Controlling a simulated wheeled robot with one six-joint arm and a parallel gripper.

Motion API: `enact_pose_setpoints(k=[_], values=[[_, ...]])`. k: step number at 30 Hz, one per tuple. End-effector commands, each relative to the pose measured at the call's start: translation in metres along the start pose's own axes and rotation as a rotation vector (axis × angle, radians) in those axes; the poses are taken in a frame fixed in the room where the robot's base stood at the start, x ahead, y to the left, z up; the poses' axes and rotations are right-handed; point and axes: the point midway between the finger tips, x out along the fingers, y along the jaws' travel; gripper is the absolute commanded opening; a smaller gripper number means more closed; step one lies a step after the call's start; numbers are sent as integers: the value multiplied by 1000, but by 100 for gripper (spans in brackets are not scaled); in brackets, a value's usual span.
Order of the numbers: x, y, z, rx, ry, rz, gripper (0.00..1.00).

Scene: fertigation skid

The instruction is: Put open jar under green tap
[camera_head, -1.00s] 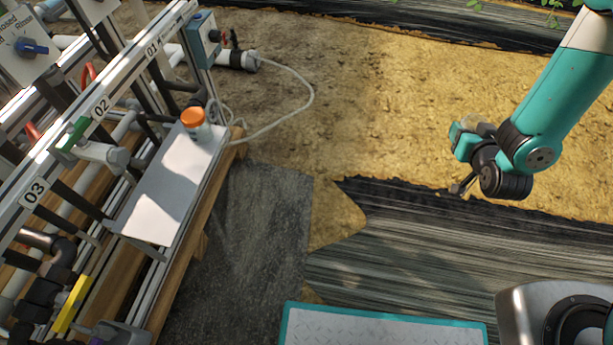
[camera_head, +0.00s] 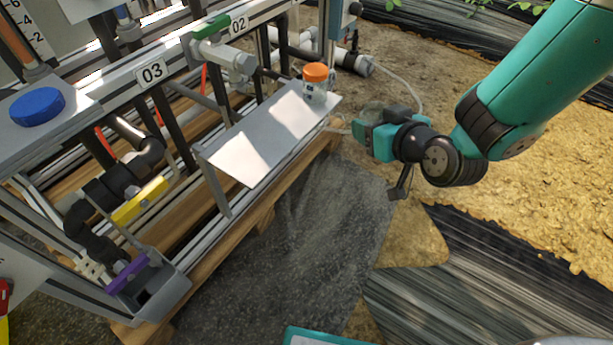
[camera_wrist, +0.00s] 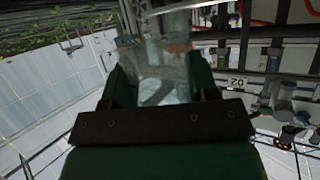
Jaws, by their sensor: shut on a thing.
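My gripper (camera_wrist: 160,78) is shut on a clear, see-through jar (camera_wrist: 168,70), which shows between its dark green fingers in the wrist view. In the head view my gripper (camera_head: 374,134) is in the air right of the grey shelf, apart from the skid. The jar's mouth and tilt are hard to make out. The green tap (camera_head: 211,27) has a green handle on a pale grey valve, near label 02, above and left of the shelf's near part. A second jar with an orange lid (camera_head: 315,74) stands upright on the shelf's far end.
The grey shelf (camera_head: 230,156) is bare in its near part. A blue disc (camera_head: 37,106) lies on a ledge at left. Yellow (camera_head: 140,200) and purple (camera_head: 127,272) handles sit lower on the skid. A white hose (camera_head: 405,85) loops behind my gripper. Ground right of the skid is open.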

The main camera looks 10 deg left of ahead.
Motion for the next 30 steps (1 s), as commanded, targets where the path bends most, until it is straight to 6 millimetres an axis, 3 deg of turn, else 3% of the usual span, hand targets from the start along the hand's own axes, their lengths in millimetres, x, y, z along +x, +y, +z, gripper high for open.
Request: enact_pose_setpoints(k=[1,3,6,9,17,30], values=[[7,-32,8,-32,8,-72,14],[6,-67,7,-70,9,-156,14],[1,-107,5,-115,13,-252,14],[-5,-132,4,-145,16,-316,14],[-5,-152,-1,-166,16,-358,14],[34,-172,-3,-164,16,-357,14]])
